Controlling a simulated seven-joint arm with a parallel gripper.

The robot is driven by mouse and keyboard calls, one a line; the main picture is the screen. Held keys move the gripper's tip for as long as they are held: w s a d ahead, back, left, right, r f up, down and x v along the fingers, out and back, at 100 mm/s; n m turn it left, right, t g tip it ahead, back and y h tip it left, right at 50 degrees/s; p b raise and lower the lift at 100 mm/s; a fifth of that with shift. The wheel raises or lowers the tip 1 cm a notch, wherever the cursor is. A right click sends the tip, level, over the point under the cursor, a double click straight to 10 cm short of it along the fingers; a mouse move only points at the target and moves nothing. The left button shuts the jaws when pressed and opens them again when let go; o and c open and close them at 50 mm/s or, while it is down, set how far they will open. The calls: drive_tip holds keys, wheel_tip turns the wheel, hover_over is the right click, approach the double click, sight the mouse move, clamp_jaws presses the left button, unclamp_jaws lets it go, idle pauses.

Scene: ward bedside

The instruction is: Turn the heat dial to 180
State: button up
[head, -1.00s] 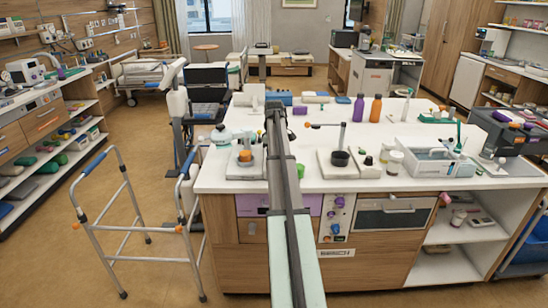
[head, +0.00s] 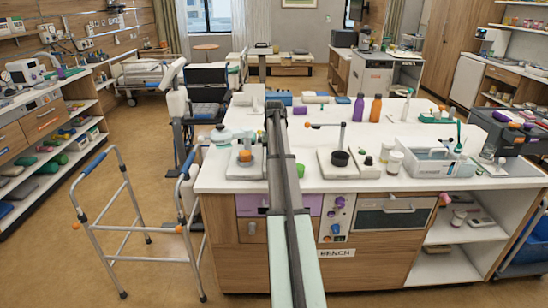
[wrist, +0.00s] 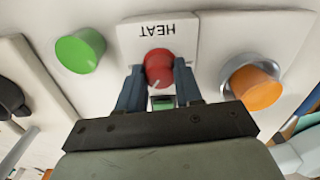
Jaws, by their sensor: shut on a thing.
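The heat dial (wrist: 159,65) is a red round knob with a pale pointer line, in the wrist view. The line points down and slightly left in that view. A white plate (wrist: 127,32) behind it reads HEAT, upside down in the picture. My gripper (wrist: 159,79) is shut on the dial, one dark blue finger on each side. No number scale or 180 mark can be made out. In the head view my arm hides the dial and the gripper.
In the wrist view a green knob (wrist: 80,50) stands left of the dial and an orange knob (wrist: 255,87) right of it.

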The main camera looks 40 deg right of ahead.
drive_tip(key=m, duration=0.5)
drive_tip(key=shift+m, duration=2.5)
drive_tip(key=o, duration=1)
drive_tip(key=shift+o, duration=0.2)
wheel_tip(320, 180, up, 14)
drive_tip(key=shift+f, duration=0.1)
